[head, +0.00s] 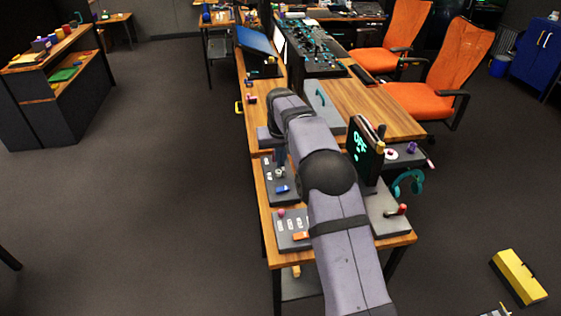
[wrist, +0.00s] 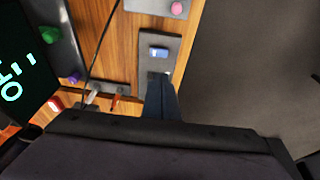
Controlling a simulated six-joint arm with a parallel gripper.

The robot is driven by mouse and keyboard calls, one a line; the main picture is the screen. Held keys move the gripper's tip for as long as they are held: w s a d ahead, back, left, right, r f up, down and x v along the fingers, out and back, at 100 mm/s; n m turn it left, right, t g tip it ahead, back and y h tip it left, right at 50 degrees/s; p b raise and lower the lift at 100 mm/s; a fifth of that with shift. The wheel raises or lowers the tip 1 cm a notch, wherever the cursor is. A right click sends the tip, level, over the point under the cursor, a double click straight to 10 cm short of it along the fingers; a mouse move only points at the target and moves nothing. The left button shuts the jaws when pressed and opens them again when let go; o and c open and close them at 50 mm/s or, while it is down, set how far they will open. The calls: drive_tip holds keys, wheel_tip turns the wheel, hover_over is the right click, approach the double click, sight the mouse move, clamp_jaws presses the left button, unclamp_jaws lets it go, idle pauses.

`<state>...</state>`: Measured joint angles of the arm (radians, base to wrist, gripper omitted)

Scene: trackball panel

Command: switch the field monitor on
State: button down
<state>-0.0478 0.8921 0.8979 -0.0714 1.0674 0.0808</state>
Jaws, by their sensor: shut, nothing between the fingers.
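The field monitor (head: 364,152) stands upright on the bench's right side in the head view, with cyan text on its dark screen that appears to read OFF. Part of a dark screen with cyan marks (wrist: 20,75) shows at the left of the wrist view. My gripper (head: 280,168) points down over a grey control panel (head: 269,189). In the wrist view my gripper (wrist: 160,78) is shut and empty, its tips just below a blue rocker-like control (wrist: 159,52) on a grey plate. I cannot tell whether the tips touch the plate.
A nearer panel (head: 280,240) carries a pink knob (head: 282,212) and an orange control (head: 301,235). A red-handled lever (head: 398,210) sits right of my arm. A teal headset (head: 408,182) hangs at the bench's right edge. My arm hides part of the bench.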

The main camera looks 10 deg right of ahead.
drive_tip(key=shift+d+f+b, duration=0.1)
drive_tip(key=shift+b, duration=0.2)
drive_tip(key=shift+d+r+b, duration=0.2)
drive_tip(key=shift+d+b, duration=0.4)
drive_tip(key=shift+b, duration=0.6)
drive_tip(key=shift+f, duration=0.1)
drive_tip(key=p, duration=0.3)
hover_over(286, 187)
drive_tip(key=s, duration=0.1)
drive_tip(key=f, duration=1.2)
drive_tip(key=shift+s+a, duration=0.15)
drive_tip(key=shift+a, duration=0.05)
drive_tip(key=shift+d+f, duration=0.1)
drive_tip(key=shift+f, duration=0.6)
